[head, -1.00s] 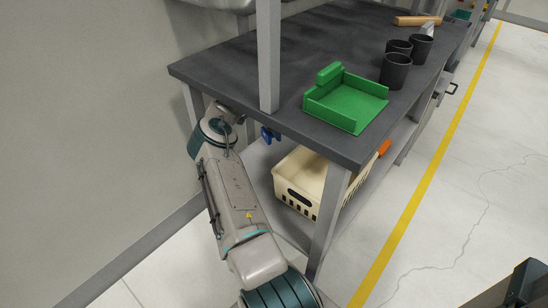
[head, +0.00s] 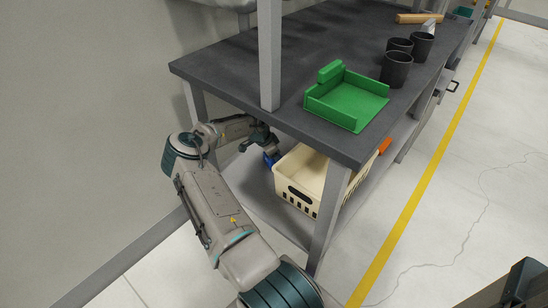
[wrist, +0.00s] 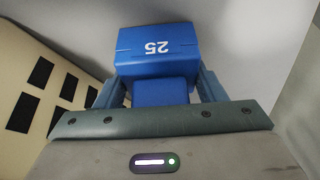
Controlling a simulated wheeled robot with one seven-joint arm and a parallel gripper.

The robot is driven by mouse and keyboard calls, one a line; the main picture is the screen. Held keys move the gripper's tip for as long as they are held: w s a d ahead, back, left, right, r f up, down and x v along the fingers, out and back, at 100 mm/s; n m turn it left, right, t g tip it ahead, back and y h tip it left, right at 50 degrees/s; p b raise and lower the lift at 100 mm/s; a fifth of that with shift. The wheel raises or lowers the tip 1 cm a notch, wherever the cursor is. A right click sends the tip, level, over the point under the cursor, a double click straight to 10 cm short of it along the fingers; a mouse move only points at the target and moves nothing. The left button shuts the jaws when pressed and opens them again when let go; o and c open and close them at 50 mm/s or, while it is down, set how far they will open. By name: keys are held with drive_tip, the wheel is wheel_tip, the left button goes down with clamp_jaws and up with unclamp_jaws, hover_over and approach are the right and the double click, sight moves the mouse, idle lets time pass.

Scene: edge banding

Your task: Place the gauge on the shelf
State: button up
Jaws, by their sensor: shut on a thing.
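The gauge is a blue block marked "25" (wrist: 157,48). My gripper (wrist: 158,90) is shut on it, with a finger on either side of its narrower part. In the head view my gripper (head: 266,147) is under the bench's near left edge, with a small part of the blue gauge (head: 271,159) showing below it. The grey lower shelf (head: 258,197) lies under the benchtop. The gauge is over the shelf, left of a cream crate. I cannot tell whether it touches the shelf.
The cream crate (head: 307,172) stands on the shelf close to the right of the gauge. The benchtop (head: 235,62) is above my gripper, and its legs (head: 328,215) flank the opening. A green tray (head: 347,100) and dark cups (head: 397,69) stand on top.

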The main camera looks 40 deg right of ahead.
sight(267, 157)
drive_tip(key=shift+f, duration=0.3)
drive_tip(key=o, duration=1)
drive_tip(key=shift+r, duration=0.1)
drive_tip(key=shift+o, duration=0.2)
drive_tip(key=p+v, duration=0.2)
drive_tip(key=v, duration=0.5)
drive_tip(key=shift+a+r+p, duration=0.1)
drive_tip(key=shift+r+p, duration=0.2)
drive_tip(key=shift+a, duration=0.1)
